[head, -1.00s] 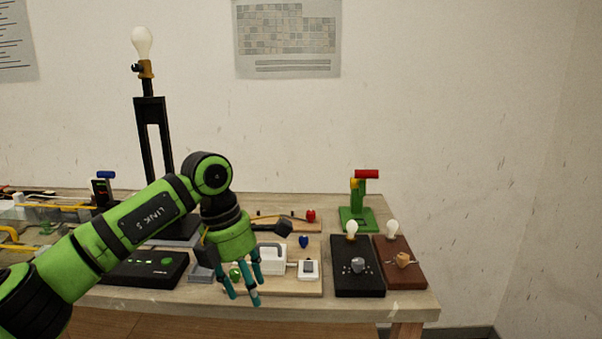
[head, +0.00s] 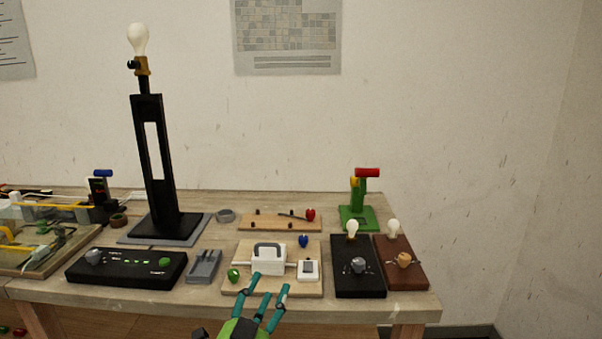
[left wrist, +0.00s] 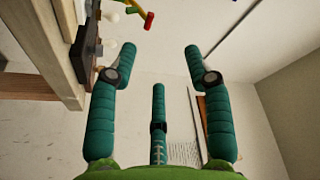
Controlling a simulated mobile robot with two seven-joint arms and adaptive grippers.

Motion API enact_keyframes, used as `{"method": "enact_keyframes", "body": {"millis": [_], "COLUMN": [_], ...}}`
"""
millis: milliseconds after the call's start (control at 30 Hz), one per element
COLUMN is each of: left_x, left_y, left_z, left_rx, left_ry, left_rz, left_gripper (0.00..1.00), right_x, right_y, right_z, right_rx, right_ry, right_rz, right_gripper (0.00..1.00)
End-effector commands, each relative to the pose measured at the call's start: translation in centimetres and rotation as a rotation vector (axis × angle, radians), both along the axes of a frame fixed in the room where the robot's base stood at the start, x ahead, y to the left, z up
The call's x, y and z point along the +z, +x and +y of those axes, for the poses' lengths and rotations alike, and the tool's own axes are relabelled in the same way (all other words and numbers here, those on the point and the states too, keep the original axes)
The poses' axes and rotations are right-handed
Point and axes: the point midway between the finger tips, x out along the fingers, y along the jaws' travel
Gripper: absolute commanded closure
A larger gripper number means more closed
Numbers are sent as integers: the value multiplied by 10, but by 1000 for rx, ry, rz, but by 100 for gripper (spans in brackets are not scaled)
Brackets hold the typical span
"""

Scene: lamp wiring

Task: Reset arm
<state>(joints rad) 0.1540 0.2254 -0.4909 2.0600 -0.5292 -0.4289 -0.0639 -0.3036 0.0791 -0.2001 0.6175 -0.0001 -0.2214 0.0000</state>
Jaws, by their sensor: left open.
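My left gripper (head: 265,297) is at the bottom middle of the head view, in front of the table's front edge, with its teal fingers spread and nothing between them. In the left wrist view its fingers (left wrist: 157,75) are also apart and empty, with the wall and part of the table behind them. The rest of the left arm is out of the head view. My right gripper is not in view.
The wooden table (head: 205,291) holds a black lamp (head: 139,150) with a bulb, a black control box (head: 125,268), a wooden board (head: 235,260) with a white switch unit, two bulb boards and a green stand (head: 357,216). Free floor is at right.

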Motion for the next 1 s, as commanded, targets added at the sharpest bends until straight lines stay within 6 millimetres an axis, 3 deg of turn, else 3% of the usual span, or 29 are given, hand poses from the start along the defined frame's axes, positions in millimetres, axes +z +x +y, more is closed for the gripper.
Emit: {"method": "enact_keyframes", "body": {"millis": [33,133,200,300,400,600,833,1000], "left_x": [-33,-95,-137,-184,-216,-252,-271,-306], "left_y": [-9,-34,-61,-107,-148,-219,-291,-285], "left_z": [21,58,79,100,112,125,132,131], "left_rx": [64,184,259,347,411,496,568,573], "left_ry": [-63,-165,-223,-285,-323,-362,-384,-376], "left_rz": [139,407,589,821,997,1257,1498,1523], "left_gripper": [50,50,50,50,50,50,50,50], "right_x": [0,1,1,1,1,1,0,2], "right_y": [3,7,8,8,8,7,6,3], "right_z": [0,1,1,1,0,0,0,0], "right_rx": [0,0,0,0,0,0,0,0], "right_ry": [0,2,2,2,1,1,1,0], "right_rz": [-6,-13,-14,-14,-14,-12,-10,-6], "right_gripper": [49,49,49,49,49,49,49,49]}}
